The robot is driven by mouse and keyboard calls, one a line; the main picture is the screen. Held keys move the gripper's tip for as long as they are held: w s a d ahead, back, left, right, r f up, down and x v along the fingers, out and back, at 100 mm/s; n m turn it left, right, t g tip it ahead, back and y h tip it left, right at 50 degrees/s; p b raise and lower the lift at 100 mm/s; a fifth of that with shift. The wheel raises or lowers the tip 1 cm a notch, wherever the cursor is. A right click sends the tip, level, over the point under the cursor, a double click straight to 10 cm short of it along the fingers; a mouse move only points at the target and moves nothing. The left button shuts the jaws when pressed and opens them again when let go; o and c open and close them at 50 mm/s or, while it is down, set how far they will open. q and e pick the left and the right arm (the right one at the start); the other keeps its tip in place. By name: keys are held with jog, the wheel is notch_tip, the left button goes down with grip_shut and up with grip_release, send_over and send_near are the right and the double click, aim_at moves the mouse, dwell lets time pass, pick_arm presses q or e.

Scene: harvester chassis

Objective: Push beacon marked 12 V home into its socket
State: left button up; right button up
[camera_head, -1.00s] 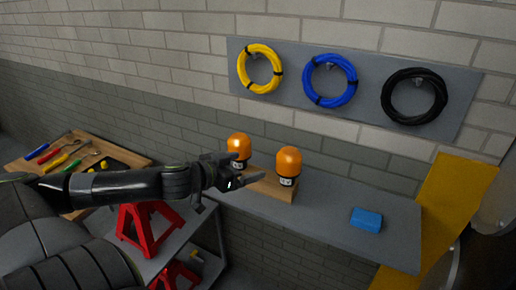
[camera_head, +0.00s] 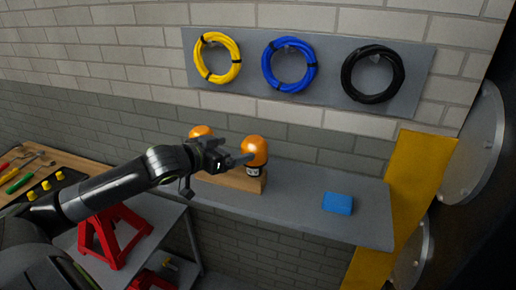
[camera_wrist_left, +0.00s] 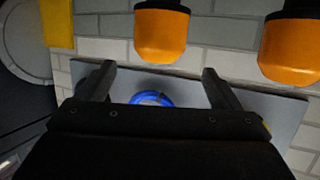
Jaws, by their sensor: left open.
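Two orange-domed beacons with dark bases stand on a wooden block (camera_head: 228,181) on the grey shelf. The right beacon (camera_head: 254,151) has a light label, too small to read. The left beacon (camera_head: 201,131) is largely hidden behind my left gripper (camera_head: 240,160), so I cannot tell which is marked 12 V. The gripper is open and empty, its fingers just left of the right beacon's dome. In the upside-down left wrist view, the open fingers of my left gripper (camera_wrist_left: 157,76) frame the space under the right beacon (camera_wrist_left: 161,38); the left beacon (camera_wrist_left: 292,50) is at the side. My right gripper is not seen.
A blue block (camera_head: 337,203) lies on the shelf (camera_head: 300,212) to the right, with bare shelf around it. Yellow (camera_head: 217,58), blue (camera_head: 289,65) and black (camera_head: 372,74) cable coils hang on the wall panel. A red stand (camera_head: 112,238) and tool board (camera_head: 50,170) are left.

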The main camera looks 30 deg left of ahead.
aim_at(252, 140)
pick_arm(q)
jog(key=shift+p+x, duration=0.65)
jog(key=shift+x, duration=4.95)
jog(key=shift+d+r, duration=0.1)
jog(key=c, duration=1.4)
jog(key=shift+o, duration=0.2)
jog(key=shift+r+p, duration=0.8)
jog(key=shift+p, duration=0.1)
jog(key=shift+r+p, duration=1.95)
jog(key=shift+p, duration=0.05)
jog(key=shift+r+p, duration=0.25)
jog(key=shift+p, duration=0.05)
